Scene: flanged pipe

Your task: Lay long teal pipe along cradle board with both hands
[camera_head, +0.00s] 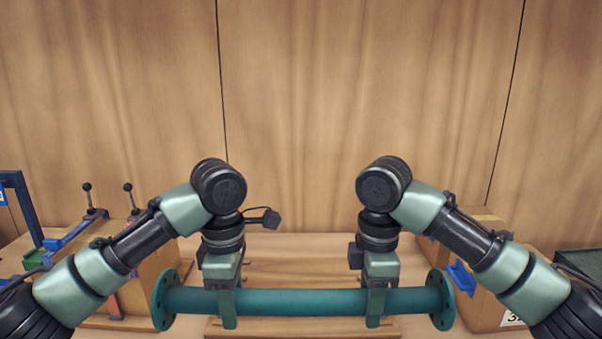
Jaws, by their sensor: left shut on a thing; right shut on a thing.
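The long teal pipe (300,302) lies level across the lower middle of the head view, with a round bolted flange at each end. My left gripper (228,310) is shut on the pipe toward its left end. My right gripper (376,308) is shut on it toward its right end. The wooden cradle board (300,270) shows behind and below the pipe. The pipe covers part of the board, and I cannot tell whether the two touch.
A cardboard box with blue and black-knobbed levers (88,205) stands at the left. Another cardboard box (485,312) with a blue part (461,277) is at the right, partly behind my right arm. A dark green bin (578,262) is at the far right. A wood-panelled wall (300,100) closes the back.

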